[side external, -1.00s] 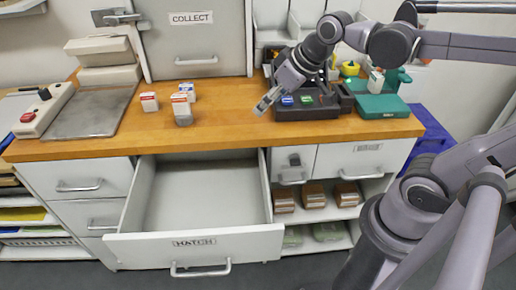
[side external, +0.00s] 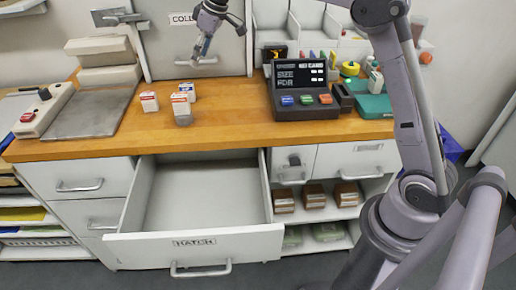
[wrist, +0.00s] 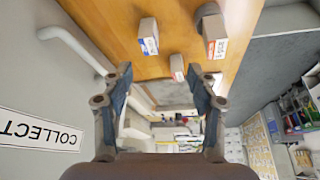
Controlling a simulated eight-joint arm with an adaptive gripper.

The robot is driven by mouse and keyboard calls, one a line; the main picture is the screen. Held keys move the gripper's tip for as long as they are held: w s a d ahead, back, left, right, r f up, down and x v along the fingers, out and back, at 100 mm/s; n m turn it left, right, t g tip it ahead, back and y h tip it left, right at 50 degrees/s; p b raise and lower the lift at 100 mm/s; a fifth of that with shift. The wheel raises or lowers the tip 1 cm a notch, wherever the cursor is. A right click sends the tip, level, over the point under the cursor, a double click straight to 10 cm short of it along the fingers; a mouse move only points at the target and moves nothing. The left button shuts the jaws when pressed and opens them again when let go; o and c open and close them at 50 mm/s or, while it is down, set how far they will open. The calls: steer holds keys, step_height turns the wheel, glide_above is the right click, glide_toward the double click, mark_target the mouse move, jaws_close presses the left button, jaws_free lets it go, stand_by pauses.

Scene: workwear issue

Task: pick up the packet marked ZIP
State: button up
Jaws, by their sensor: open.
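Several small white-and-grey packets stand on the wooden counter: one with a red label (side external: 149,101), one with an orange-red label (side external: 180,104), and one with a blue label (side external: 187,90) behind it. I cannot read ZIP on any of them. In the wrist view, a blue-labelled packet (wrist: 148,37), a large red-labelled packet (wrist: 211,34) and a smaller red-labelled packet (wrist: 178,67) show beyond my fingers. My gripper (side external: 199,56) is open and empty, above and behind the packets, in front of the COLLECT panel. It also shows in the wrist view (wrist: 160,85).
The COLLECT panel (side external: 165,42) with its handle is close to my gripper. A dark terminal (side external: 304,90) with coloured buttons stands right. A grey plate (side external: 90,125) lies left. The HATCH drawer (side external: 200,195) is open and empty below. The counter between packets and terminal is clear.

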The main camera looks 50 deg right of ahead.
mark_target(186, 85)
steer(key=shift+n, duration=0.5)
steer(key=x, duration=0.5)
steer(key=w+x, duration=0.1)
steer(key=x, duration=0.3)
steer(key=w+d+x, duration=0.1)
steer(key=x, duration=0.4)
steer(key=shift+w, duration=0.3)
steer(key=shift+c, duration=0.4)
jaws_close()
